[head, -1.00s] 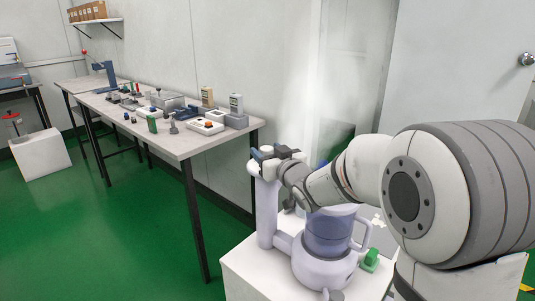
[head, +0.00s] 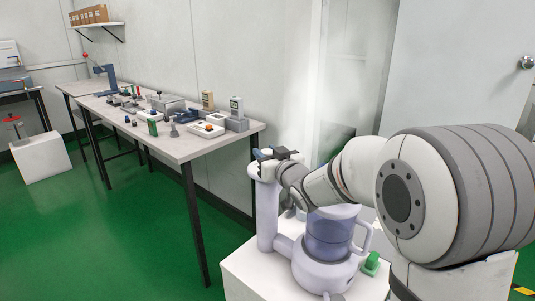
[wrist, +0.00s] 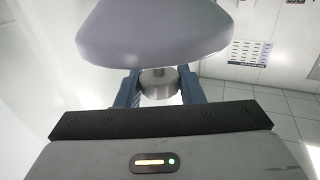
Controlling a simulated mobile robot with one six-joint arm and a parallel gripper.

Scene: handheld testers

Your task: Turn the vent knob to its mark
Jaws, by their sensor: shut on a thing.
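A lavender machine (head: 325,275) stands on a white pedestal, with an upright column (head: 266,215) at its left and a clear bluish jar (head: 329,235) on its base. My gripper (head: 268,154) is at the top of the column, its blue fingers around the head there. In the wrist view, the two blue fingers (wrist: 158,92) are shut on a short grey metal knob (wrist: 158,80), one on each side. The lavender part of the machine (wrist: 155,32) fills the upper middle of that view. I cannot make out a mark on the knob.
The white pedestal (head: 247,270) carries the machine and a small green piece (head: 371,263) at its right. A long table (head: 200,147) with several testers and small parts stands along the wall at the left. The green floor (head: 110,240) is clear.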

